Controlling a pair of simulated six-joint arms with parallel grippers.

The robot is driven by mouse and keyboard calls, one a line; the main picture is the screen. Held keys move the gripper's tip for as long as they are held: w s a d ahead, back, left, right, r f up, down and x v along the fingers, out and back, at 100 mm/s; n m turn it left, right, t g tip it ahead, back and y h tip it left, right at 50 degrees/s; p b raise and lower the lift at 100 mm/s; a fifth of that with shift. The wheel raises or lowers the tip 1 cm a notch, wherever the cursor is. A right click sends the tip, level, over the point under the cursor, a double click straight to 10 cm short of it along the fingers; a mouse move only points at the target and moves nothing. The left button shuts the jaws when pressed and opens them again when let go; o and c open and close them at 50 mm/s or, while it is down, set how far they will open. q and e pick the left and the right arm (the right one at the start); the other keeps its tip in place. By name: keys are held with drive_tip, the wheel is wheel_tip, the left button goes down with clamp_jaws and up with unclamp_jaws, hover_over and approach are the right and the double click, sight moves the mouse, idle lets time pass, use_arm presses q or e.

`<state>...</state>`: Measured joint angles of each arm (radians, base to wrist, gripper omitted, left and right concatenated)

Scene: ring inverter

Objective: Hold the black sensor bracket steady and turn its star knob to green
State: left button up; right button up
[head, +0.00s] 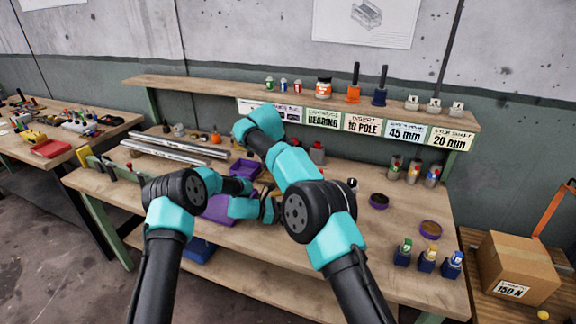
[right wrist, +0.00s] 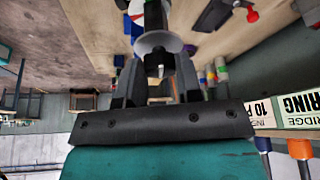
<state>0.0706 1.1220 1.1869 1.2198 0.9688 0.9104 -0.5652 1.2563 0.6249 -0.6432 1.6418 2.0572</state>
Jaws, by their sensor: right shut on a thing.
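My right gripper (right wrist: 156,72) has its two fingers on either side of a dark part with a pale cone-shaped flange (right wrist: 155,44), and is shut on it. I cannot tell whether this part is the black sensor bracket or its star knob. A round white disc with red marks (right wrist: 138,30) shows beside it. In the head view my right arm hides its own gripper. My left gripper (head: 268,206) is low over the middle of the bench, by a purple tray (head: 217,210). Its fingers are too small and covered to read. I cannot make out the bracket or a green mark in the head view.
A second purple bin (head: 245,168) stands behind the left gripper. Metal rails (head: 180,147) lie at the back left. Small bottles (head: 414,171) stand at the back right, and several blue-based items (head: 427,260) at the front right. A labelled shelf (head: 200,87) runs along the back.

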drive_tip(key=shift+f, duration=0.2)
idle(0.5)
drive_tip(key=o, duration=0.9)
drive_tip(key=shift+r, duration=0.15)
drive_tip(key=shift+o, duration=0.2)
drive_tip(key=shift+n, duration=0.3)
